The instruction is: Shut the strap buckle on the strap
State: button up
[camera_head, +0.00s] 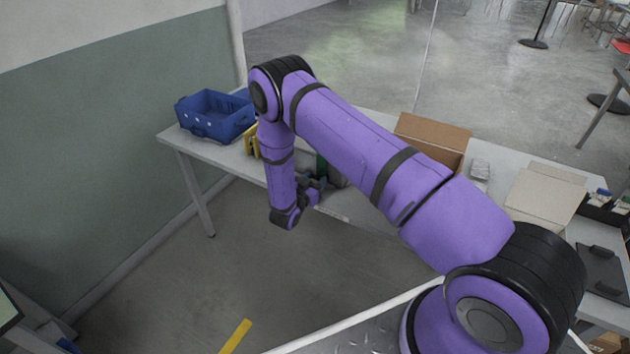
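I cannot make out the strap or its buckle in the head view; my purple arm covers part of the table. My gripper (319,183) is a small dark shape at the front edge of the grey table (360,207), partly hidden by my wrist. Its fingers are too small to tell open from shut. A dark green and grey object stands just behind it, mostly hidden by my arm.
A blue crate (213,118) stands at the table's left end, with yellow items (251,142) beside it. An open cardboard box (433,140) and a pale carton (545,192) stand to the right. Floor in front of the table is clear.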

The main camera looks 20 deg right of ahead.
jog(key=shift+c, duration=0.8)
jog(key=shift+w+d+r+g+y, duration=0.2)
jog(key=shift+g+y, duration=0.2)
jog(key=shift+y, duration=0.2)
jog(key=o, duration=0.9)
jog(key=shift+a, duration=0.1)
jog(key=v, duration=1)
jog(key=shift+s+a, duration=0.3)
jog(key=shift+c, duration=0.3)
